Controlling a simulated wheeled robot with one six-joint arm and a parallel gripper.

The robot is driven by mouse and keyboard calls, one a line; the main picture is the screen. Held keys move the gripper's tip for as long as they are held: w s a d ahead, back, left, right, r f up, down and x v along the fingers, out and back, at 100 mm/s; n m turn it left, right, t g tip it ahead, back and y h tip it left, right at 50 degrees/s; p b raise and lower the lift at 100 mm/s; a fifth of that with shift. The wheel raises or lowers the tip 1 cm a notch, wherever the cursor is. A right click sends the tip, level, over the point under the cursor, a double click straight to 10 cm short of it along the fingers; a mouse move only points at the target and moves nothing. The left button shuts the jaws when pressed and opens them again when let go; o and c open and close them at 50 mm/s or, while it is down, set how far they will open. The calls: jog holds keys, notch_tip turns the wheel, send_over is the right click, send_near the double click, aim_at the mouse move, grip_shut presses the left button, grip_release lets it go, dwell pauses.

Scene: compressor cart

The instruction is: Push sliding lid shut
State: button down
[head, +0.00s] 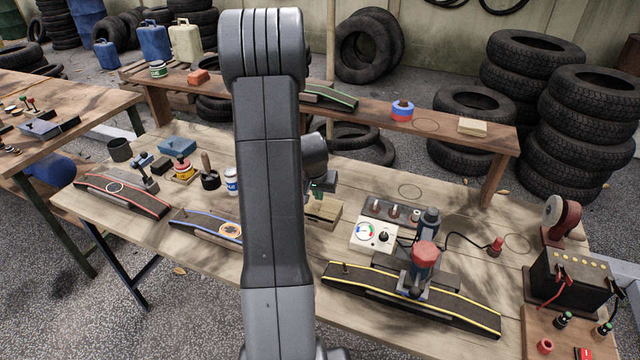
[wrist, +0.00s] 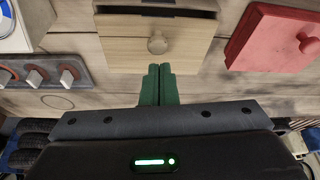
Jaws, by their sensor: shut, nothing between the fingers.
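A light wooden box with a sliding lid (wrist: 128,52) and a round knob (wrist: 157,44) is at the top middle of the wrist view. A dark gap (wrist: 155,10) shows beyond the lid, so it stands partly open. My gripper (wrist: 159,72) has its green fingers together and empty, pointing at the lid's knob-side edge. Whether the tips touch it I cannot tell. In the head view the box (head: 326,212) is partly hidden behind my arm, with my gripper (head: 326,187) close above it.
A red box (wrist: 268,42) with a knob is at the right in the wrist view. A grey strip with knobs (wrist: 50,76) is at the left. In the head view a white meter box (head: 372,234) and a yellow-edged ramp (head: 440,300) stand on the wooden table.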

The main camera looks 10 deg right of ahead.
jog(key=shift+s+a+f, duration=0.1)
jog(key=shift+s+a, duration=0.05)
jog(key=shift+s, duration=0.1)
